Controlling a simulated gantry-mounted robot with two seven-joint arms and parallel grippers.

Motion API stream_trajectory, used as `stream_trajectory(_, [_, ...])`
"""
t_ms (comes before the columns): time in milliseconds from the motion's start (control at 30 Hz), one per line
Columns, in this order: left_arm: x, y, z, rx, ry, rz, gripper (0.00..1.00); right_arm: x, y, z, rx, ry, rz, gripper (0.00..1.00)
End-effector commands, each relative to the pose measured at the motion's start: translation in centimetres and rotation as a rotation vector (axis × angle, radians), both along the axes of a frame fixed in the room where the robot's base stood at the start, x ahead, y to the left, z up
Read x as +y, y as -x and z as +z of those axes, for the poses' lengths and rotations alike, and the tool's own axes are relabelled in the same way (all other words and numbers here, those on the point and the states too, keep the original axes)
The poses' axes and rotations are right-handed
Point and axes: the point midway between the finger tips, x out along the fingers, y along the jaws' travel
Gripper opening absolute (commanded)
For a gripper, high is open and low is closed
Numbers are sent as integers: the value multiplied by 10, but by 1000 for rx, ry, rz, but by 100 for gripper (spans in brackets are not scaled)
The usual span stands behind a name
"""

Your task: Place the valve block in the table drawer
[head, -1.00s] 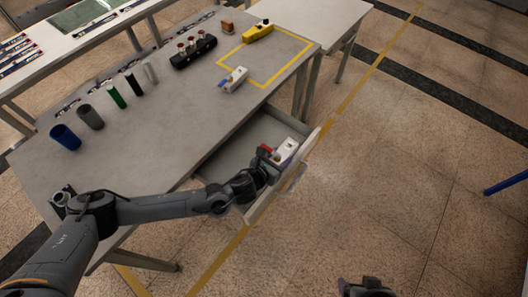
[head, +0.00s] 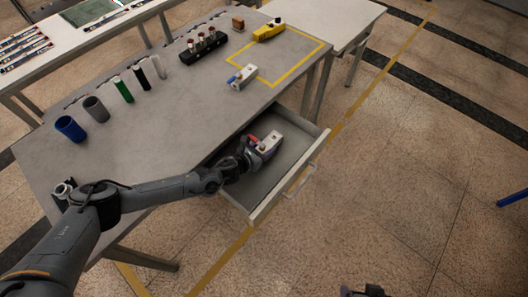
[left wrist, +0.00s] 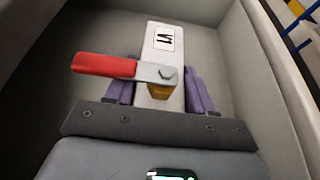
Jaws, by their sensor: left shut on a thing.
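The valve block (head: 271,140) is a white block with a red lever; in the left wrist view the white body (left wrist: 164,37) carries a label and a brass part under the lever. My left gripper (head: 258,149) is shut on it, with a purple finger on each side in the left wrist view. It holds the block within the outline of the open table drawer (head: 301,174), toward the table side. I cannot tell whether the block touches the drawer floor. My right gripper (head: 365,291) shows only in part at the bottom edge, its fingers unclear.
A similar white block with a blue lever (head: 243,77) stands on the table (head: 165,125) by a yellow taped outline. The drawer's front half is empty.

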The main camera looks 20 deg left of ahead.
Motion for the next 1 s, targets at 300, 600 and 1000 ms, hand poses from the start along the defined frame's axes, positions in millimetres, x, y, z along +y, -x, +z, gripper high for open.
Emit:
stream_trajectory(300, [0, -1, -22, -4, 1, 1, 8, 1, 0, -9, 2, -5, -4, 83])
stream_trajectory(600, [0, -1, -27, -3, 1, 1, 8, 3, 0, -13, 2, -12, -8, 83])
stream_trajectory(1000, [0, 0, -27, 0, 0, 0, 79, 3, 1, -11, 3, -12, -8, 83])
